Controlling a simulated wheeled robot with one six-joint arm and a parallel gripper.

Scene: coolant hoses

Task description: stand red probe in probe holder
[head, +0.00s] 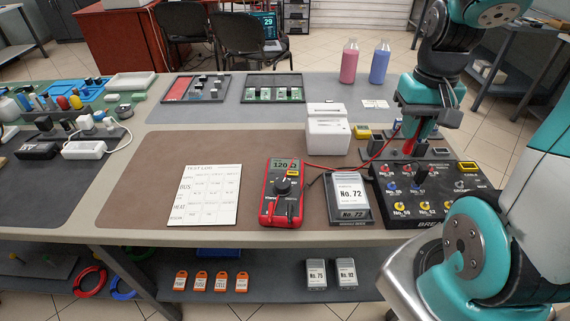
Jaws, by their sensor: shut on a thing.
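The red probe (408,147) is at my gripper (413,145), above the back edge of the black panel box on the right of the table. My gripper points down and is shut on the red probe; its fingers and the arm hide part of it. A red lead (384,150) runs from the probe to the red multimeter (267,204), which reads about 120. A dark block (378,154) lies just below and behind the gripper and may be the probe holder. I cannot tell whether the probe tip touches it.
The black panel box (385,196) with colored knobs stands in front of the gripper. A grey No. 72 unit (364,213), white boxes (328,137) and a test log sheet (205,195) lie to the left. Pink (349,64) and blue (379,65) bottles stand behind.

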